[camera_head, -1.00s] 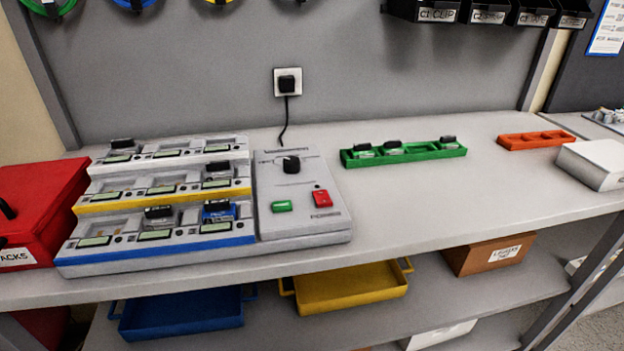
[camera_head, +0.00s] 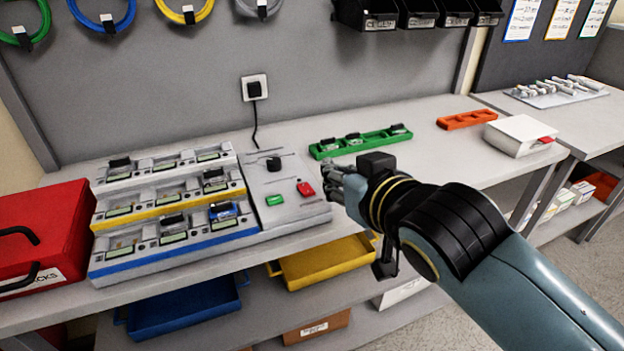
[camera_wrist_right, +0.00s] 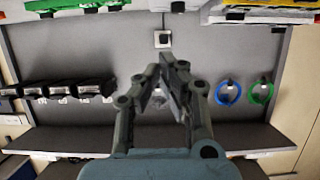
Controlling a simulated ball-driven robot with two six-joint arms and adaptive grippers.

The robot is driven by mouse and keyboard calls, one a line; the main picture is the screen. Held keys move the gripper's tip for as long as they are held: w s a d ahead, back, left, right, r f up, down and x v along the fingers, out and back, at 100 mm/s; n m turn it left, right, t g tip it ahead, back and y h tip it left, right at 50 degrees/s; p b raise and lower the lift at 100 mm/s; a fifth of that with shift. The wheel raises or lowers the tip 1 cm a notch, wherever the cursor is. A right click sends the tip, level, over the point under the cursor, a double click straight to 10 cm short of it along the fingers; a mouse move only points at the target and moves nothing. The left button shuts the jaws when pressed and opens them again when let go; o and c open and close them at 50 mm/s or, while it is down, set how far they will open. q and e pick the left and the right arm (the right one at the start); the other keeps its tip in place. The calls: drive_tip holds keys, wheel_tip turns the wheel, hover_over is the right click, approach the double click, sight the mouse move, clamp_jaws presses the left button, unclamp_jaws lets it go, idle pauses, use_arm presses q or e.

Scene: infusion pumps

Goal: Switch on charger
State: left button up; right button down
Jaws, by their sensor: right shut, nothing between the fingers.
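The charger is a tiered unit with white, yellow and blue-edged rows (camera_head: 170,237) and a grey control box (camera_head: 285,215) at its right. The box carries a black knob (camera_head: 274,164), a green button (camera_head: 275,200) and a red button (camera_head: 305,189). Several bays have small displays, and a blue-bodied pack (camera_head: 222,211) sits in the front row. My right gripper (camera_head: 332,180) is shut and empty, close to the right of the box near the red button; I cannot tell whether it touches. In the right wrist view its fingers (camera_wrist_right: 170,68) meet at the tips. My left gripper is not in view.
A green tray (camera_head: 325,149) with dark-topped items lies behind my gripper. An orange tray (camera_head: 466,120) and a white box (camera_head: 512,132) are farther right. A red case (camera_head: 60,215) stands at the left. A wall plug (camera_head: 254,89) has a cable running down to the box.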

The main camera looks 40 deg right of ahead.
drive_tip(key=p, duration=0.1)
hover_over(315, 201)
drive_tip(key=w, duration=0.1)
wheel_tip(315, 201, down, 4)
drive_tip(key=shift+d+r, duration=0.15)
drive_tip(key=shift+r, duration=0.1)
wheel_tip(315, 201, down, 3)
drive_tip(key=shift+s+r, duration=0.1)
drive_tip(key=shift+s+f, duration=0.15)
drive_tip(key=shift+f, duration=0.55)
drive_tip(key=shift+s+f+b, duration=0.2)
drive_tip(key=shift+f+b, duration=0.45)
drive_tip(key=shift+b, duration=0.05)
drive_tip(key=shift+r+p, duration=0.95)
drive_tip(key=shift+r, duration=0.1)
